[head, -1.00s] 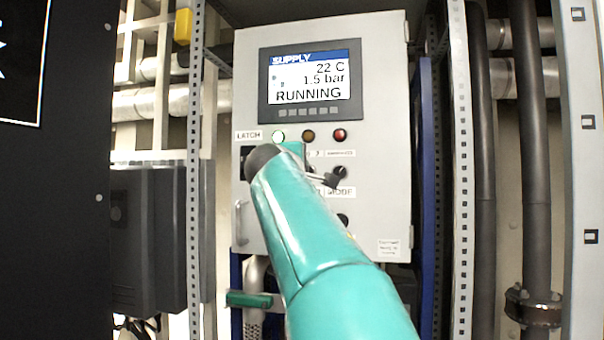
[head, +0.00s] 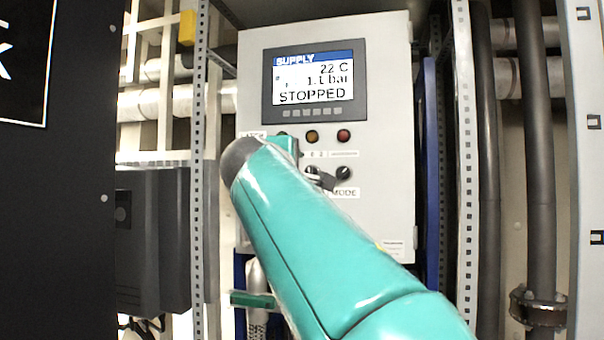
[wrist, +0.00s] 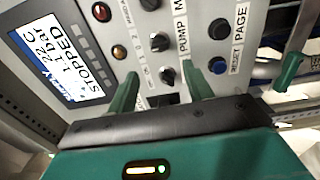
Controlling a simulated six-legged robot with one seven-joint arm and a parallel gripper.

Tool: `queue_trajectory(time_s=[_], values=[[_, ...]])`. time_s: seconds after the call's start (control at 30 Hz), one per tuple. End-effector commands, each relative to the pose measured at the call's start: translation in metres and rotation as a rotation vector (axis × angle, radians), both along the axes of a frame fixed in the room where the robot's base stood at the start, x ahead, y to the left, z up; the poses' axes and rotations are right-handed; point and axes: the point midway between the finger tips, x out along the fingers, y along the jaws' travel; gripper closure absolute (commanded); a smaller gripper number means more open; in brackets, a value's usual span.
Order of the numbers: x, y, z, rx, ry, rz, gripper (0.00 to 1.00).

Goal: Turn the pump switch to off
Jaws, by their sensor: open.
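The pump switch is a black rotary knob (wrist: 160,42) beside the PUMP label in the wrist view. It lies just beyond my fingertips, and its pointer direction is too small to read. Another dark knob (wrist: 167,73) shows between my two green fingers. My gripper (wrist: 160,73) is open, close to the panel, with no object held. In the head view my teal arm hides the lower left of the grey control cabinet (head: 385,110). The supply display (head: 312,80) reads STOPPED, 22 C and about 1.1 bar.
A MODE knob (head: 345,173) sits at the right of the row. Amber (head: 312,136) and red (head: 343,136) lamps are above. A blue reset button (wrist: 218,65) and a black page button (wrist: 219,28) are near the right finger. Perforated posts flank the cabinet.

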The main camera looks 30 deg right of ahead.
Motion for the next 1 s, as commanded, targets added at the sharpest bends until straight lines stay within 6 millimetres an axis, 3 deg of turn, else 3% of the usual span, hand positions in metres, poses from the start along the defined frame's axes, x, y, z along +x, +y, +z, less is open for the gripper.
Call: queue_trajectory(time_s=[0.1,0.3,0.87,1.0], values=[[-0.018,0.019,0.0,-0.001,0.0,0.001,0.49],[-0.034,0.037,0.0,0.0,0.0,0.001,0.49],[-0.036,0.04,-0.001,0.003,0.001,0.0,0.49],[-0.039,0.046,-0.027,0.082,0.01,0.025,0.49]])
